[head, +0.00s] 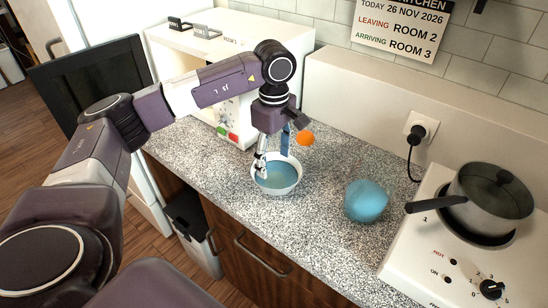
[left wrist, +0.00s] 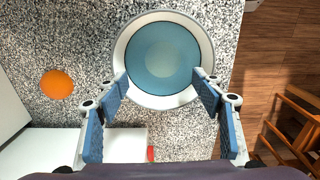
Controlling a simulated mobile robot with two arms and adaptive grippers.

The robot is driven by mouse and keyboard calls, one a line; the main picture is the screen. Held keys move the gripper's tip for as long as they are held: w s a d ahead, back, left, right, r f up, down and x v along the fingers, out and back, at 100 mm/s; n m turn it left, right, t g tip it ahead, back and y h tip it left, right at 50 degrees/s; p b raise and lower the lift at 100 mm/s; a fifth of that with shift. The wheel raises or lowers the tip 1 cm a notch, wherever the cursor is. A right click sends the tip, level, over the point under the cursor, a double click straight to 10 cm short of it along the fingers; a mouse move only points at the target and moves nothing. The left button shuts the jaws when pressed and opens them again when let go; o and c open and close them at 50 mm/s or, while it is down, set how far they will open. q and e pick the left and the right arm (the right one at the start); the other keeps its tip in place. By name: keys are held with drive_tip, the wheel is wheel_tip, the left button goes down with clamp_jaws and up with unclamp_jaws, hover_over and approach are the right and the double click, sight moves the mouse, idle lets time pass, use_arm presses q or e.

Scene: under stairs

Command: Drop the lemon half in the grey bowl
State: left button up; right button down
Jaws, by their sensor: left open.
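A round bowl (head: 292,187) with a pale grey-white outside and a blue inside stands on the speckled counter; it also shows in the left wrist view (left wrist: 122,52). My left gripper (head: 273,155) points down at the bowl. In the left wrist view its fingers (left wrist: 160,90) are spread apart, one at each side of the bowl's near rim, with nothing held between them. I see no clear lemon half. A round orange thing (head: 306,138) lies on the counter behind the bowl, also in the left wrist view (left wrist: 57,84); I cannot tell whether it is cut. My right gripper is out of view.
A blue rounded object (head: 367,201) stands on the counter right of the bowl. Farther right, a dark pot (head: 490,198) sits on a white hob (head: 425,262). A white box-like appliance (head: 185,50) stands behind my left arm. Bare counter (head: 325,215) lies between bowl and blue object.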

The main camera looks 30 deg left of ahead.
sight(274, 173)
use_arm(q)
drive_tip(key=shift+r, duration=0.25)
wheel_tip(274, 173, up, 12)
drive_tip(key=shift+f, duration=0.25)
idle(0.3)
